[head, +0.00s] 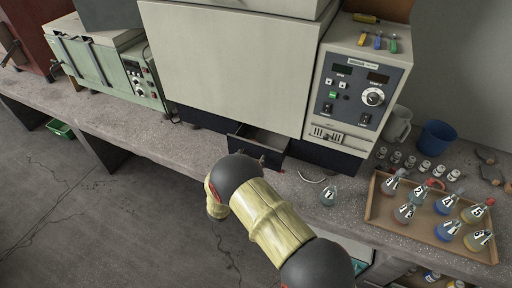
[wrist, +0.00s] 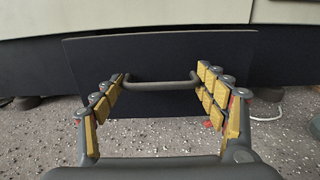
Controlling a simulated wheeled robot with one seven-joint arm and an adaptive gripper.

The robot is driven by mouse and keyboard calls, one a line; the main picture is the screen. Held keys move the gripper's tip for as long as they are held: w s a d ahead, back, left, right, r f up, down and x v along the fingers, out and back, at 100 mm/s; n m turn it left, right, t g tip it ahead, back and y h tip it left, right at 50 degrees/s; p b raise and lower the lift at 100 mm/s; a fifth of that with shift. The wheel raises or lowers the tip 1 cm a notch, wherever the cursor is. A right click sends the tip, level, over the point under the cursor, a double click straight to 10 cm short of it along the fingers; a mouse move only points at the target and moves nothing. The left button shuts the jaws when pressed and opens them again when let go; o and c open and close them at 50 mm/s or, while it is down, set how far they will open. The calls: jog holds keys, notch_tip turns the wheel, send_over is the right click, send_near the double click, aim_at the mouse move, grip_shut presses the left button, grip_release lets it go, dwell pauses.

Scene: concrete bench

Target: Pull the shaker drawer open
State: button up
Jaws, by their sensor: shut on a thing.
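The shaker (head: 235,65) is a large cream machine on the bench with a dark base. Its dark drawer (head: 262,141) stands partly out of the base, and its inside shows from above in the head view. In the wrist view the dark drawer front (wrist: 160,50) faces me, with a grey bar handle (wrist: 150,86) across it. My gripper (wrist: 163,80) has its yellow-padded fingers at the two ends of the handle and is shut on it. In the head view my arm hides most of the gripper and the handle.
The shaker's control panel (head: 355,95) is to the right. A tray (head: 435,241) of several flasks is further right. The bench left of the drawer is clear.

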jog(key=v, duration=0.7)
jog(key=shift+s+f, duration=0.2)
jog(key=shift+s, duration=0.1)
jog(key=shift+d, duration=0.1)
jog(key=o, duration=1.4)
jog(key=shift+s+f, duration=0.1)
jog(key=shift+c, duration=0.2)
jog(key=v, duration=1.1)
jog(key=shift+s+a+r+p, duration=0.25)
jog(key=shift+a+r+p, duration=0.05)
jog(key=shift+a, duration=0.05)
